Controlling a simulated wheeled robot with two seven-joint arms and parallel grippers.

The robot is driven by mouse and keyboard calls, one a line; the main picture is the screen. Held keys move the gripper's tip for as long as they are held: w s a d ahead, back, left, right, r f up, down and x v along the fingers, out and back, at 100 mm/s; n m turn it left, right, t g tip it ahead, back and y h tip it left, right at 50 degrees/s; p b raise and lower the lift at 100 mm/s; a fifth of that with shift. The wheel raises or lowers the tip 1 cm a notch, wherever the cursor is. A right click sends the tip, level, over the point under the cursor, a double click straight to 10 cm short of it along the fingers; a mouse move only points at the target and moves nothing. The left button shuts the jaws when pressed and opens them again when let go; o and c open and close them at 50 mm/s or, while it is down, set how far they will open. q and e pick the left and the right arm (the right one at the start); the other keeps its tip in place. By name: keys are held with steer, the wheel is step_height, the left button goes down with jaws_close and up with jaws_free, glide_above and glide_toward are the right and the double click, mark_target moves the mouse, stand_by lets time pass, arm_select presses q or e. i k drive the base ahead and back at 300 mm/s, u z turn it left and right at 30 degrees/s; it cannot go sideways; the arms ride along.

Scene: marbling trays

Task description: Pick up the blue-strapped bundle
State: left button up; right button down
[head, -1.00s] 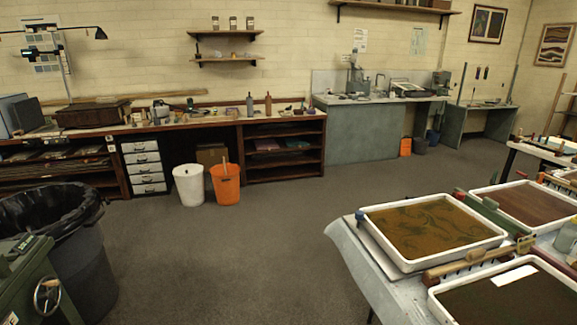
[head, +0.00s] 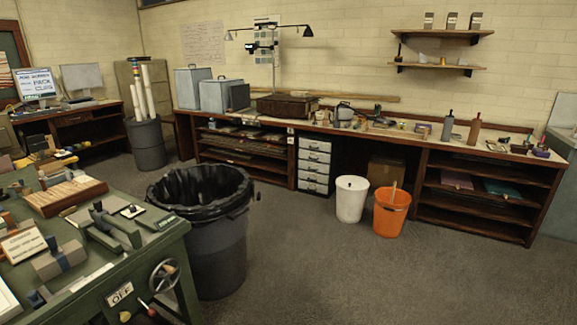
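On the green table at the lower left of the head view lies a grey-brown block with a dark blue band around it (head: 73,262). It looks like a strapped bundle, but it is small and I cannot be sure it is the one named. Neither of my grippers shows in this view.
The green table (head: 165,245) carries a wooden slatted board (head: 65,197), a white sign (head: 24,243) and tools; a handwheel is on its side. A black-lined bin (head: 222,255) stands against its right. White (head: 351,200) and orange (head: 391,213) buckets stand farther back. Floor at right is clear.

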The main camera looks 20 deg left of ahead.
mark_target(48, 266)
steer(key=u, duration=0.85)
steer(key=i, duration=0.85)
steer(key=u, duration=0.65)
